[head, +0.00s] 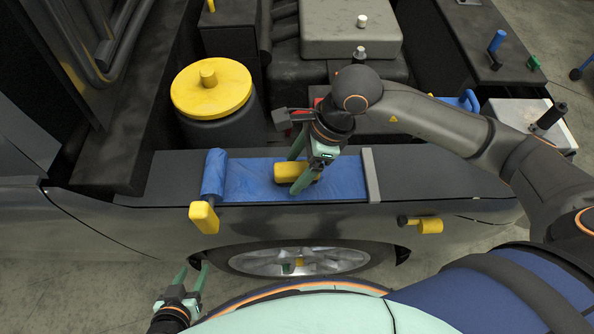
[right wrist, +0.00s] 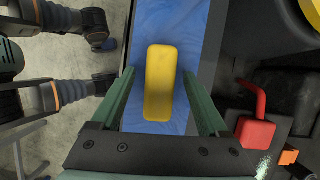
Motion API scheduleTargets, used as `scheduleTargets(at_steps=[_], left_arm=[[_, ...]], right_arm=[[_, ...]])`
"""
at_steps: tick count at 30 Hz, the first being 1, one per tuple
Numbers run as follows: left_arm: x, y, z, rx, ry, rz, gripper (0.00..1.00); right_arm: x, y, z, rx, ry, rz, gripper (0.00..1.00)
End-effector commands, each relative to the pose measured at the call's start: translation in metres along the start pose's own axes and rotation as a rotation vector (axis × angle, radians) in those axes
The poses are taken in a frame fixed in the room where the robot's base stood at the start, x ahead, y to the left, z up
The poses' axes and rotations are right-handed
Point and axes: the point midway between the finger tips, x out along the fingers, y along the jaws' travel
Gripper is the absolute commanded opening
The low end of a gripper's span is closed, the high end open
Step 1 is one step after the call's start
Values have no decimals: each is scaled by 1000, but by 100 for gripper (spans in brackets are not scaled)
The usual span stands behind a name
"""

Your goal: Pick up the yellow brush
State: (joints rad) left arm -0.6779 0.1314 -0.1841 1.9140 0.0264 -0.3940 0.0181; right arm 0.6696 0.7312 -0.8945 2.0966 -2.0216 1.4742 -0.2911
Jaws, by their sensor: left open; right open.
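The yellow brush (head: 286,172) lies on a blue mat (head: 245,180) on the car's fender; the right wrist view shows it as a yellow block (right wrist: 164,85). My right gripper (head: 296,172) is open above it, fingers pointing down. In the right wrist view, the green fingers of the right gripper (right wrist: 157,90) stand on either side of the brush with gaps. I cannot tell how far the fingertips are above the mat. My left gripper (head: 191,278) is open and empty, low in front of the fender, away from the brush.
A yellow-handled thing (head: 204,217) hangs at the mat's left edge, another yellow one (head: 428,226) on the fender's right. A black drum with a yellow lid (head: 211,88) and engine parts stand behind. A grey bar (head: 371,175) borders the mat. A red part (right wrist: 256,135) sits beside the right gripper.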

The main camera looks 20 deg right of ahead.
Motion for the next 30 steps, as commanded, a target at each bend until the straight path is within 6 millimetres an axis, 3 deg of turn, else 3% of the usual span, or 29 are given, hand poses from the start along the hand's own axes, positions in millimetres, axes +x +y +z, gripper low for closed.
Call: scheduleTargets(at_steps=[12,30], left_arm=[[2,0,2,0,0,0,50],[1,0,2,0,0,0,50]], right_arm=[[1,0,-1,0,1,0,78],[1,0,0,0,0,0,11]])
